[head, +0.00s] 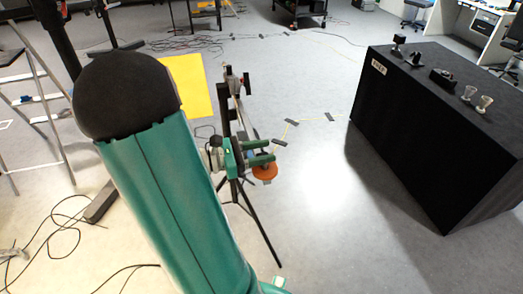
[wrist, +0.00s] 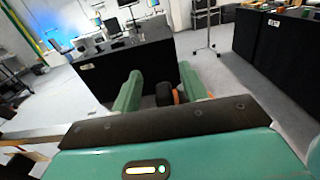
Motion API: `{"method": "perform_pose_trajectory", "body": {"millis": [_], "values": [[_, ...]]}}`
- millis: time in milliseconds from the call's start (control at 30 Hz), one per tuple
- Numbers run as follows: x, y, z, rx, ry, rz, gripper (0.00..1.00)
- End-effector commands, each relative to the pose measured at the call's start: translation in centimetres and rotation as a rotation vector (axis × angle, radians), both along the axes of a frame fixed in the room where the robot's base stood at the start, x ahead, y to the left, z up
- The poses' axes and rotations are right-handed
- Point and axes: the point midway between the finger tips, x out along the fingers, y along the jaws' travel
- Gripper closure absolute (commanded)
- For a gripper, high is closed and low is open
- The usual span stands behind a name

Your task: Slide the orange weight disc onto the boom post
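The orange weight disc (head: 265,171) shows in the head view just below my gripper (head: 273,150), near the tripod-mounted boom (head: 226,110). In the wrist view only an orange sliver of the disc (wrist: 176,97) shows, behind a dark rounded piece (wrist: 164,93) between the fingers of my gripper (wrist: 160,73). The fingers are apart, with a visible gap between the left finger and the dark piece. I see no clear grip on the disc. The boom post is not clearly distinguishable, and I cannot tell whether the disc is around it.
A black-draped table (head: 430,125) with small camera parts stands at the right. A stepladder (head: 45,110) is at the left, and a yellow sheet (head: 190,85) lies behind my arm. Cables lie on the floor at lower left.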

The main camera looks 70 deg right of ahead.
Motion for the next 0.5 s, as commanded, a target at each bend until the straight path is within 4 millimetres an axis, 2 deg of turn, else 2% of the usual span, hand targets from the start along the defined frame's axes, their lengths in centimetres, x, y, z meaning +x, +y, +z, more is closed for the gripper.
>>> {"method": "perform_pose_trajectory", "body": {"millis": [267,367,500], "values": [[0.5,0.3,0.0,0.0,-0.001,0.003,0.57],[1.6,0.9,0.0,0.0,-0.001,0.004,0.57],[4.1,2.3,0.0,0.0,-0.001,0.006,0.57]]}}
